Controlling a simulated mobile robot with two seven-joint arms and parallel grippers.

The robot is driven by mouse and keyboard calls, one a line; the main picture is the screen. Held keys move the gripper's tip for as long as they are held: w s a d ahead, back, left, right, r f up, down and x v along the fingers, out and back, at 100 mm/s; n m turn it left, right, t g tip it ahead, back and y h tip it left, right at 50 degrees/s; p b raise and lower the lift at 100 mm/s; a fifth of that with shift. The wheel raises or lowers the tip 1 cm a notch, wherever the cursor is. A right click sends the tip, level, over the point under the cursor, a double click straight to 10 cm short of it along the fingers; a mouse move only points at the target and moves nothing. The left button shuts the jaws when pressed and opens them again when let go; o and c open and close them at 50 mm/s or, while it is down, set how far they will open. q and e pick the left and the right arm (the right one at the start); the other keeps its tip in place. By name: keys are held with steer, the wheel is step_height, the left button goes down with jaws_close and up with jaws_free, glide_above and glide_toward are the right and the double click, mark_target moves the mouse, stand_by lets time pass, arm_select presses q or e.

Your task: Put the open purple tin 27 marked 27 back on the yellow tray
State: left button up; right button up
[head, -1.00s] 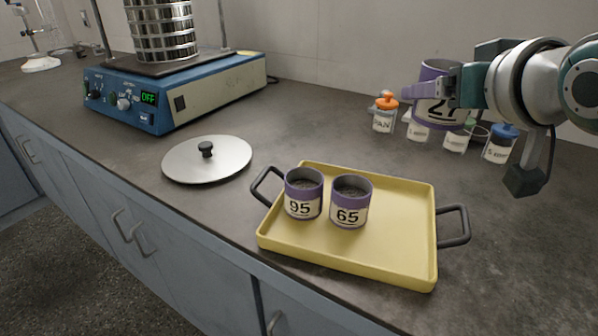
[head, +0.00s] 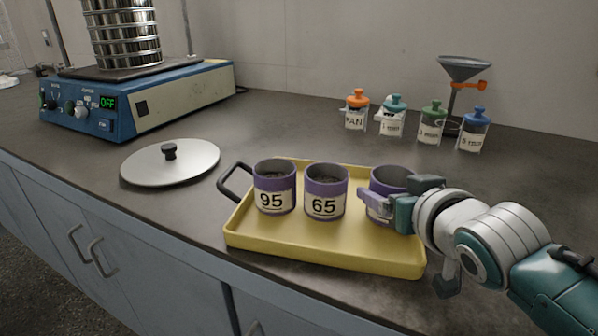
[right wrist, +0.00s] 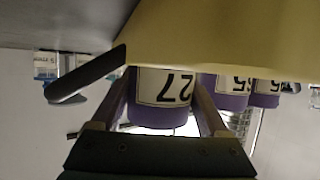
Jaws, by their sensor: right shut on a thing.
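The purple tin 27 (head: 388,180) is at the right part of the yellow tray (head: 290,247), upright, in line with the other tins. My right gripper (head: 378,203) is shut on it from the right and hides part of it. In the right wrist view the tin, its label reading 27 (right wrist: 165,88), sits between the two fingers (right wrist: 163,110). Its base is at or very close to the tray floor; I cannot tell if it touches. Tin 95 (head: 273,187) and tin 65 (head: 325,192) stand on the tray to its left. My left gripper is not in view.
A round metal lid (head: 170,163) lies left of the tray. The blue sieve shaker (head: 125,115), display OFF, stands at back left. Several capped jars (head: 431,125) and a funnel on a stand (head: 465,70) are at the back right. The counter between is clear.

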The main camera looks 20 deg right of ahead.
steer(key=shift+f, duration=0.3)
steer(key=shift+f, duration=0.2)
steer(key=o, duration=1.2)
